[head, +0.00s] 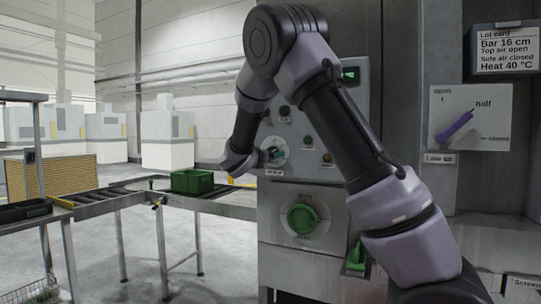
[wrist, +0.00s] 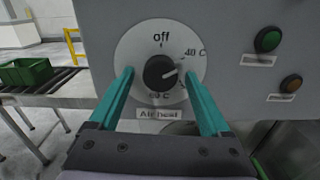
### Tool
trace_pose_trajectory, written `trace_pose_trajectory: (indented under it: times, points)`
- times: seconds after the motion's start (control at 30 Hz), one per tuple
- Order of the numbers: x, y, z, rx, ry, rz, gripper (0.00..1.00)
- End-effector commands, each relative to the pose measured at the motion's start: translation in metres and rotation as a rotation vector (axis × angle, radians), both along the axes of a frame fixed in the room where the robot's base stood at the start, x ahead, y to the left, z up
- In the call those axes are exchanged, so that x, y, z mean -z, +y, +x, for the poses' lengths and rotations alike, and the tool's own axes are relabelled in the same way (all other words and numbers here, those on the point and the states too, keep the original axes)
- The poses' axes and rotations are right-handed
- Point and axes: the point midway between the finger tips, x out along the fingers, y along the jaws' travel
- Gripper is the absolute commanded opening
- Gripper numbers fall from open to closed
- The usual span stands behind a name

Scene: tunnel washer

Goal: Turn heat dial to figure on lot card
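The heat dial's black knob (wrist: 160,73) sits on a round pale plate, also visible in the head view (head: 273,150). The plate reads "off" at the top, "40 C" at upper right and another figure at the bottom, partly unclear. The knob's white pointer line aims right and slightly up, near or just below the 40 C side. The label below reads "Air heat". My gripper (wrist: 160,76) is open, its teal fingers on either side of the knob with gaps; contact does not show. The lot card (head: 507,50) reads "Heat 40 °C".
A green button (wrist: 267,40) and an orange button (wrist: 291,83) are right of the dial. A large green knob (head: 302,218) is below it. A purple lever (head: 455,127) is at right. A green crate (head: 192,181) stands on the roller conveyor at left.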

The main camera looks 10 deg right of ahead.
Motion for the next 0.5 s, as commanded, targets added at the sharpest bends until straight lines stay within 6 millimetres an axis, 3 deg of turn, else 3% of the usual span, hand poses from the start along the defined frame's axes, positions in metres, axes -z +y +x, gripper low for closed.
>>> trace_pose_trajectory:
  times: [0.17,0.5]
  points:
    - [0.000,0.009,-0.011,-0.004,0.000,0.001,0.81]
    - [0.000,0.048,-0.065,-0.004,0.001,0.000,0.81]
